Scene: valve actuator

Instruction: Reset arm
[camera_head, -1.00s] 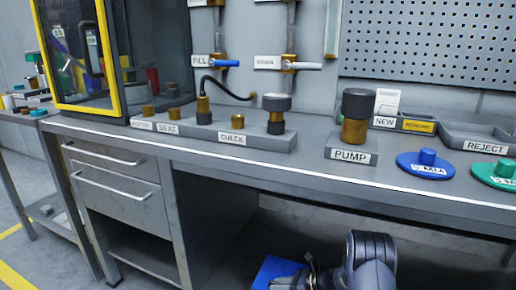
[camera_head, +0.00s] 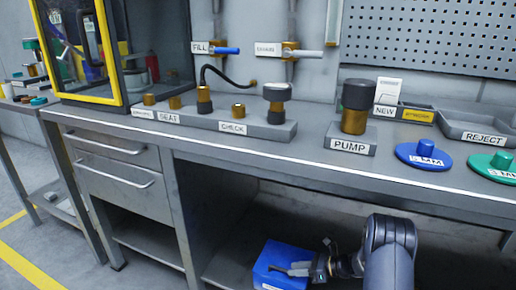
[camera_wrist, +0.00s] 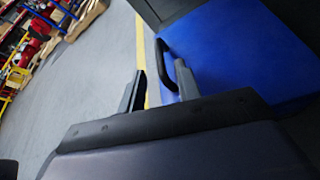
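My arm shows at the lower right of the head view. Its gripper (camera_head: 292,269) is low, under the front edge of the workbench, in front of a blue box (camera_head: 272,250). The blue box (camera_wrist: 240,50) fills the upper right there. A black handle (camera_wrist: 178,65) on its side is close to the right finger; I cannot tell if they touch.
The workbench (camera_head: 200,150) is above my gripper. It carries the PUMP block (camera_head: 350,140), a blue disc (camera_head: 425,155), a green disc (camera_head: 495,165), the CHECK block (camera_head: 262,130) and a yellow-framed cabinet (camera_head: 90,55). Floor is open at lower left.

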